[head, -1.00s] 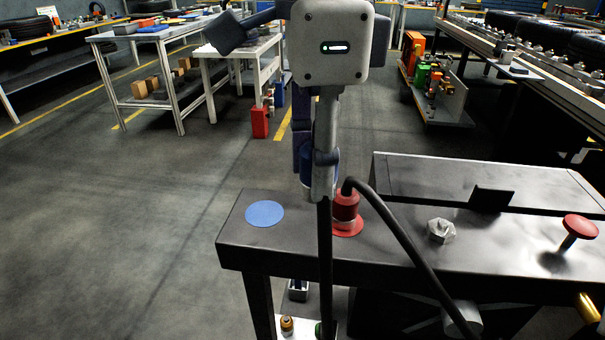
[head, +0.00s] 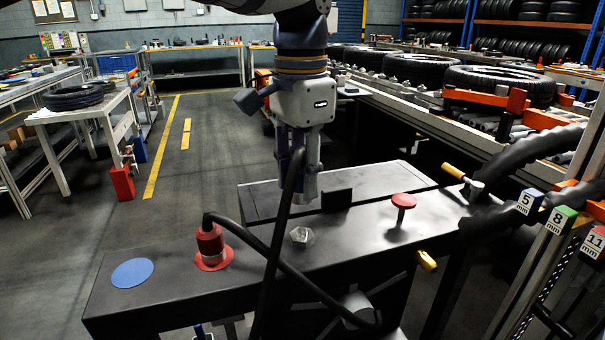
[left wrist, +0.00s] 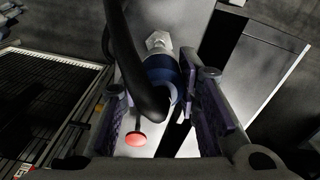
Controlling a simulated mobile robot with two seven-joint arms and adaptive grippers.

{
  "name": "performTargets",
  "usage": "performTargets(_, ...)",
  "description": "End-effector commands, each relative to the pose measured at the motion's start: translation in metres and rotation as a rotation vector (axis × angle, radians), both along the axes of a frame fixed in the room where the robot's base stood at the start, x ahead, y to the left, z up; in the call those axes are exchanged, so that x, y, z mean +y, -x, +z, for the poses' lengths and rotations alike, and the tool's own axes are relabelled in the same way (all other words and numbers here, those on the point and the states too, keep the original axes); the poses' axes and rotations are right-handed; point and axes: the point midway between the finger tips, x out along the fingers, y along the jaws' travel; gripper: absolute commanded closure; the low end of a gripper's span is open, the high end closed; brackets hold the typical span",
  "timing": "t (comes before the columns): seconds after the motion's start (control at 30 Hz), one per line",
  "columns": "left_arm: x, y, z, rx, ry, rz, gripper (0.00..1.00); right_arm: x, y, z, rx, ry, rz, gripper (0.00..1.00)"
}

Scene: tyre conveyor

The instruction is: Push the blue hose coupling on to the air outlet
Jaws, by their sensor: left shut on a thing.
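The air outlet is a silver hex fitting (head: 300,236) on the dark bench top. My left gripper (head: 299,188) points down above the bench, just above the outlet in the head view. It is shut on the blue hose coupling (left wrist: 160,70), which sits between the fingers in the left wrist view; a black hose (left wrist: 128,60) runs from it. There the hex fitting (left wrist: 158,41) shows just beyond the coupling. In the head view the fingers and hose mostly hide the coupling, and a gap shows between gripper and fitting. My right gripper is not in view.
A red coupling (head: 210,241) with a hose stands on a red disc, left of the outlet. A blue disc (head: 132,272) lies bare farther left. A red mushroom knob (head: 403,200) stands to the right, and a dark upright plate (head: 336,199) stands behind the outlet.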

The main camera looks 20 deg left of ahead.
Motion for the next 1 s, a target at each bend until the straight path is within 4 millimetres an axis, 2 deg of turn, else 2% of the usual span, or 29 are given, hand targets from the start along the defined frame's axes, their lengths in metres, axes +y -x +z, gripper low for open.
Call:
performTargets(0.6, 0.0, 0.0, -0.053, 0.003, 0.0, 0.0, 0.94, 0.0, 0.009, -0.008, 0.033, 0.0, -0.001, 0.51)
performTargets(1.0, 0.0, 0.001, -0.057, -0.002, 0.001, 0.0, 0.94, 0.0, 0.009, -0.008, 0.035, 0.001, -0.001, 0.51)
